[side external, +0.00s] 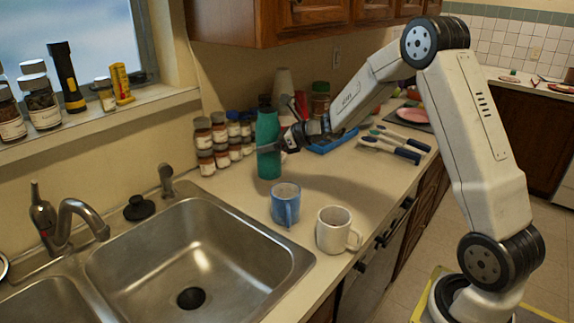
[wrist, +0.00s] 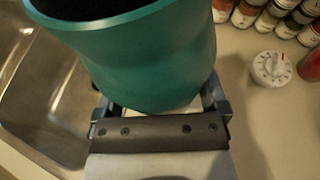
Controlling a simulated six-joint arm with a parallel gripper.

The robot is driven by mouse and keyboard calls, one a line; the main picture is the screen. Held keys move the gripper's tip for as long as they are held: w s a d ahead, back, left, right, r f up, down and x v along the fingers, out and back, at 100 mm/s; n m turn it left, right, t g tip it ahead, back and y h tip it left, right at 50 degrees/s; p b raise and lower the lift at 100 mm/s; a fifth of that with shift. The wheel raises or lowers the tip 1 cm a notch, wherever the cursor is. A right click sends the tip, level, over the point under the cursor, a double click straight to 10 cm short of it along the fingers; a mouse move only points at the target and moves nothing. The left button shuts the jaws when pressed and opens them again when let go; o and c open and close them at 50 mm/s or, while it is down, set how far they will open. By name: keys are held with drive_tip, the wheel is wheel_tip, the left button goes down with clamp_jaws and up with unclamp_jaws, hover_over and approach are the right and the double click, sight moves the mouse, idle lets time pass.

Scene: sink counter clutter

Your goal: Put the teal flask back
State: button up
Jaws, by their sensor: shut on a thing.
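The teal flask (side external: 268,145) stands upright on or just above the counter, behind the blue mug; I cannot tell if its base touches. My gripper (side external: 271,147) reaches in from the right and is shut on the flask at mid-height. In the wrist view the flask (wrist: 150,60) fills the upper middle, and my gripper's (wrist: 160,105) jaws lie on both sides of it. The flask's lower part is hidden in the wrist view.
Stacked spice jars (side external: 205,147) stand close to the flask's left. A blue mug (side external: 285,204) and a white mug (side external: 334,230) stand in front. The sink (side external: 200,250) is at front left. A blue tray (side external: 333,142) and utensils (side external: 390,146) lie to the right. A white timer (wrist: 271,69) shows in the wrist view.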

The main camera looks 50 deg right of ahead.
drive_tip(key=w+f, duration=0.4)
drive_tip(key=f, duration=0.1)
drive_tip(key=shift+d, duration=0.4)
drive_tip(key=shift+w+f, duration=0.1)
drive_tip(key=shift+w, duration=0.05)
drive_tip(key=shift+w+f, duration=0.2)
drive_tip(key=shift+f, duration=1.55)
drive_tip(key=shift+f, duration=0.15)
drive_tip(key=o, duration=1)
drive_tip(key=shift+o, duration=0.2)
